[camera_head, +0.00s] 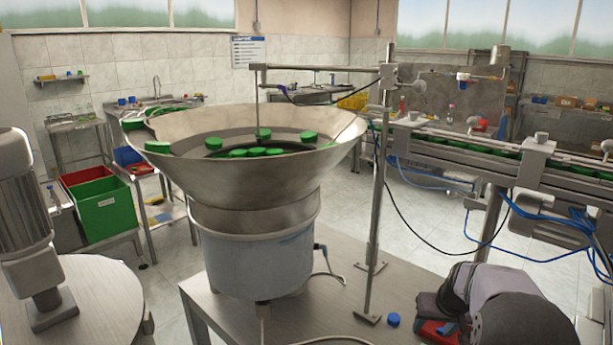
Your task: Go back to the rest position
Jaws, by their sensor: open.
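My arm comes in at the bottom right, and its dark end with my gripper (432,318) is low over the right part of the metal table (345,285). The gripper is open. Its fingers are small and partly hidden by my own arm. Something red shows under it; I cannot tell what it is. A blue cap (393,320) lies on the table just left of the gripper, apart from it.
A steel bowl feeder (250,185) with several green caps stands left of my arm. A metal post (376,210) rises between them. A conveyor (500,160) with green caps and blue hoses runs behind my arm. A motor (30,220) stands far left.

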